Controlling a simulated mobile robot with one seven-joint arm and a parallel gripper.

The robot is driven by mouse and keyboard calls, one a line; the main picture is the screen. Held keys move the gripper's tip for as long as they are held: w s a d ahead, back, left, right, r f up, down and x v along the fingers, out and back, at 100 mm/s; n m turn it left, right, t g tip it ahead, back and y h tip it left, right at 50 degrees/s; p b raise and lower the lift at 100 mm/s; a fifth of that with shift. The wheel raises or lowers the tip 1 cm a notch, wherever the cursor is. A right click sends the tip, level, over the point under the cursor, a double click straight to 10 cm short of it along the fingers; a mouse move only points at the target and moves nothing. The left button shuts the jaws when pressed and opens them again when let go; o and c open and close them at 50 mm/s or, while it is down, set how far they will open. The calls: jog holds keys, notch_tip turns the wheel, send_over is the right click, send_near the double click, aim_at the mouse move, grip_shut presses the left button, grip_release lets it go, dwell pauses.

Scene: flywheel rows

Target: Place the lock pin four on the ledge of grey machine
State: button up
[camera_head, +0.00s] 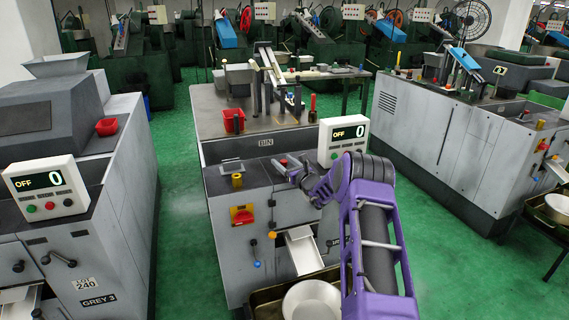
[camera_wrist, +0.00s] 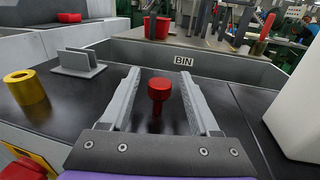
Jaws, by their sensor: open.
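A red pin (camera_wrist: 160,90) with a round head and a narrower stem stands upright on the dark ledge (camera_wrist: 250,105) of the grey machine (camera_head: 228,222). No number shows on it, so I cannot tell whether it is lock pin four. My gripper (camera_wrist: 159,75) is open, with one finger on each side of the pin; no contact shows. In the head view my gripper (camera_head: 288,170) is over the ledge at the front of the middle machine, and the pin there is mostly hidden by it.
A yellow cylinder (camera_wrist: 25,88) and a grey bracket (camera_wrist: 78,62) stand left of the fingers. Behind is a wall labelled BIN (camera_wrist: 183,61), with a red cup (camera_wrist: 157,27) beyond. A display box reading OFF 0 (camera_head: 343,138) stands close on the right. Green floor aisles flank the machine.

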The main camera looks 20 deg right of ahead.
jog(key=shift+r, duration=0.2)
jog(key=s+d+p, duration=0.1)
jog(key=s+d, duration=0.1)
jog(key=s, duration=0.9)
jog(key=shift+s+d, duration=0.15)
jog(key=shift+s, duration=0.25)
